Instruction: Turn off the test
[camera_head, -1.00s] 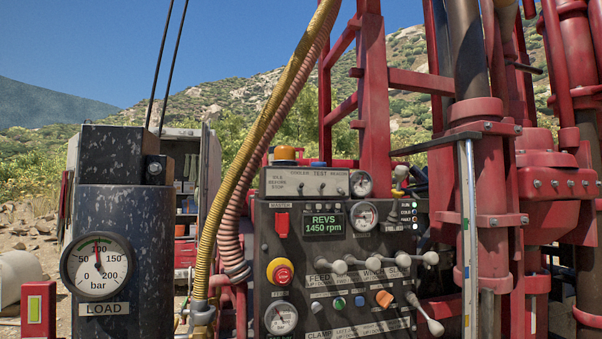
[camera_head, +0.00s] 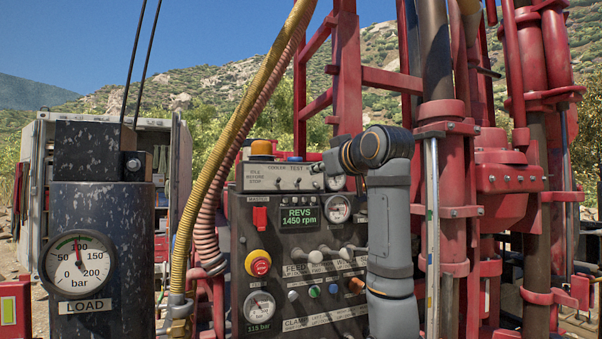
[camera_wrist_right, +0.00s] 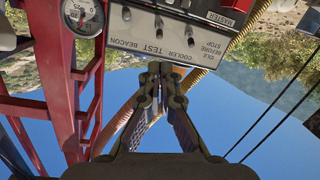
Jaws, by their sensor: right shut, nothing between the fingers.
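The pale switch box (camera_head: 262,184) sits on top of the dark control panel, with small toggles under the labels COOLER and TEST. The TEST toggle (camera_head: 297,183) is too small for me to tell its position. In the right wrist view the picture is upside down, and the TEST toggle (camera_wrist_right: 158,21) shows between the BEACON and COOLER ones. My right gripper (camera_head: 319,168) is at the right end of the box, hiding the BEACON label. It is shut and empty; its fingertips (camera_wrist_right: 160,68) overlap the box's edge near TEST and COOLER, apart from the toggles. My left gripper is out of view.
An orange beacon (camera_head: 261,147) stands on the box. Below are a red MASTER switch (camera_head: 260,217), a REVS display (camera_head: 299,219) reading 1450 rpm, a red-and-yellow stop button (camera_head: 258,263) and feed levers (camera_head: 316,256). Yellow hose (camera_head: 238,95) hangs left; red pipes stand right.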

